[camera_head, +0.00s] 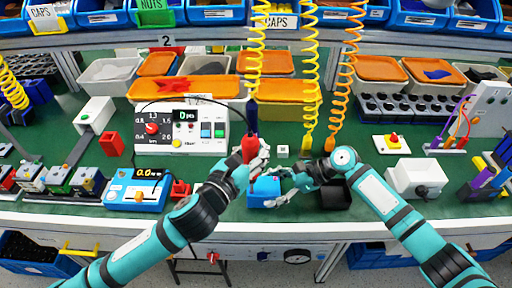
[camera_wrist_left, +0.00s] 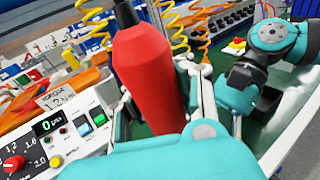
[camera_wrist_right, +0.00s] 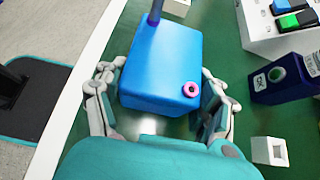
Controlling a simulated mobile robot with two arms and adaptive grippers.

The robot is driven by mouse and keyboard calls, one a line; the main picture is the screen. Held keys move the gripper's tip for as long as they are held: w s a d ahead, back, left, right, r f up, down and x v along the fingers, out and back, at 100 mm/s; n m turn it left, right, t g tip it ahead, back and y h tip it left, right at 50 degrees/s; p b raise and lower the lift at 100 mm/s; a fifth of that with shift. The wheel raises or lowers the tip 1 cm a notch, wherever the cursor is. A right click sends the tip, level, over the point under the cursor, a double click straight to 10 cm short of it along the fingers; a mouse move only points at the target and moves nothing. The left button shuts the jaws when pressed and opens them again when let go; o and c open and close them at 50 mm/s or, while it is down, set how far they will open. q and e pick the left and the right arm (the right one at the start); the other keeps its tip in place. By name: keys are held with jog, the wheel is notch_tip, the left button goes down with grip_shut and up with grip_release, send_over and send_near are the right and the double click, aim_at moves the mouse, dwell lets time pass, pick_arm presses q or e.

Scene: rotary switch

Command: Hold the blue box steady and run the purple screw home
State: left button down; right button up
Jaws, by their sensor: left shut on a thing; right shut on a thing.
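The blue box (camera_head: 266,186) stands near the bench's front edge, with my right gripper (camera_head: 270,188) shut on it. In the right wrist view the box (camera_wrist_right: 160,65) is between my two fingers, one on each side. A pink ring-shaped piece (camera_wrist_right: 190,89) sits near one corner of its top. My left gripper (camera_head: 250,158) is shut on the red body of an upright screwdriver (camera_wrist_left: 150,80). Its dark shaft (camera_wrist_right: 155,14) comes down to the box's far top edge, away from the pink piece.
A white control panel (camera_head: 185,128) stands behind my left gripper, and a blue meter (camera_head: 137,190) to its left. A black open bin (camera_head: 335,194) is right of the box, close to my right arm. A white box with a knob (camera_head: 414,178) is further right. Coiled hoses hang behind.

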pick_arm(q)
jog(key=shift+r, duration=2.3)
pick_arm(e)
jog(key=o, duration=1.9)
jog(key=shift+c, duration=0.2)
